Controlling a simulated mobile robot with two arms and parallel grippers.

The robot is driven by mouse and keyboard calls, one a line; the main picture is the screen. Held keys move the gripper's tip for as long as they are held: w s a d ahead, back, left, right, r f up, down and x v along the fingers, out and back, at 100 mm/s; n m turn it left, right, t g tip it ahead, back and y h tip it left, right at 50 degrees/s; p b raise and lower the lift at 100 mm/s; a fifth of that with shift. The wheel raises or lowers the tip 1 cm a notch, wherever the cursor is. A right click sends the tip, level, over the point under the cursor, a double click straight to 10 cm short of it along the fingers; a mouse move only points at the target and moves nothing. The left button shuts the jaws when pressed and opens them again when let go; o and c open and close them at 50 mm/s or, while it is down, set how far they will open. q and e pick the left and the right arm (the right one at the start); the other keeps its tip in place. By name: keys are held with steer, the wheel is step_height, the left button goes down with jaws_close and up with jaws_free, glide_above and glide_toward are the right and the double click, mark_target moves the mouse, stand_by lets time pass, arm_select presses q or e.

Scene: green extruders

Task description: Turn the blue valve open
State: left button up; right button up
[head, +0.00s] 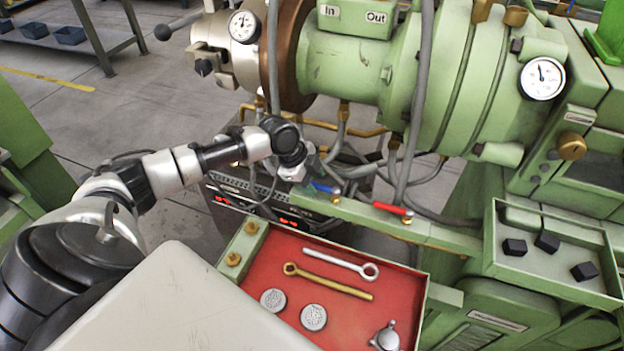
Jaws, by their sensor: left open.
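The blue valve (326,187) is a small blue lever on a metal fitting, at the left end of the green rail in the middle of the head view. A red valve (392,209) with a similar lever sits to its right on the same rail. My left arm reaches in from the left, and its left gripper (303,170) is open just left of and above the blue lever. The fingers are small and partly merge with the fitting and hoses behind, so I cannot tell whether they touch the lever. My right gripper is out of view.
Grey hoses and brass pipes hang behind the valves under the green extruder (350,65). A red-lined tray (395,285) with wrenches and discs lies in front. A green tray (535,268) with black blocks is at right. Open floor lies at left.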

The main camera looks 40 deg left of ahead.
arm_select(q)
steer(key=shift+f, duration=0.15)
jaws_close()
stand_by(0.4)
